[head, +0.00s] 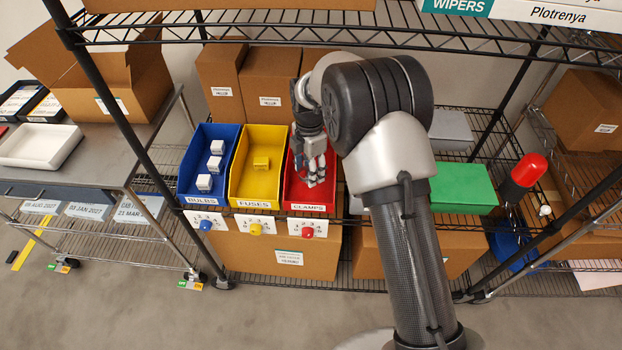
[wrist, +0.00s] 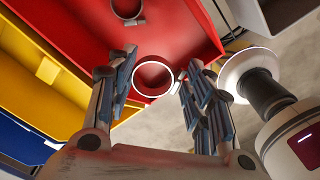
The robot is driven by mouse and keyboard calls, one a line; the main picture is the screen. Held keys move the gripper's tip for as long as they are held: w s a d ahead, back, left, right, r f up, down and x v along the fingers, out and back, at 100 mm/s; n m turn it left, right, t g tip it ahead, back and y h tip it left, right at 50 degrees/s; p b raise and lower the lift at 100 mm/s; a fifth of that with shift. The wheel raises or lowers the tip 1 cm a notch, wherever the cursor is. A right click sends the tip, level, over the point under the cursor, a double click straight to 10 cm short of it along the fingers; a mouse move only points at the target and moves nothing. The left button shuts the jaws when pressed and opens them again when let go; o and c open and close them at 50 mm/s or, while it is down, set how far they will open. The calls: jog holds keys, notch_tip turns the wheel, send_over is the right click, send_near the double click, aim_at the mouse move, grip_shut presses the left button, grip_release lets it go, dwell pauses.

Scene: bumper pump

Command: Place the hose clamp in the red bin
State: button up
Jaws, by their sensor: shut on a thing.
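The hose clamp (wrist: 172,82), a thin pale metal ring, is between the fingertips of my gripper (wrist: 162,66) in the wrist view. My gripper is shut on it. In the head view my gripper (head: 313,180) points down inside the outline of the red bin (head: 291,190), which bears a CLAMPS label. I cannot make out the held clamp in the head view. A second ring-shaped clamp (wrist: 127,10) lies in the red bin (wrist: 188,30) in the wrist view. I cannot tell whether the held clamp touches the bin.
The yellow FUSES bin (head: 237,190) stands directly left of the red bin, holding a yellow block. The blue BULBS bin (head: 188,180) with white boxes is further left. A green box (head: 463,188) and a red-capped bottle (head: 524,176) are to the right. A wire shelf (head: 300,36) hangs above.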

aim_at(310, 195)
notch_tip(310, 195, down, 9)
jog(key=b, duration=0.2)
jog(key=shift+f+b, duration=0.1)
jog(key=shift+b, duration=0.25)
jog(key=o, duration=0.5)
jog(key=shift+f, duration=0.1)
jog(key=shift+c, duration=0.2)
jog(key=shift+o, duration=0.9)
notch_tip(310, 195, up, 8)
jog(key=p, duration=0.2)
jog(key=shift+p, duration=0.3)
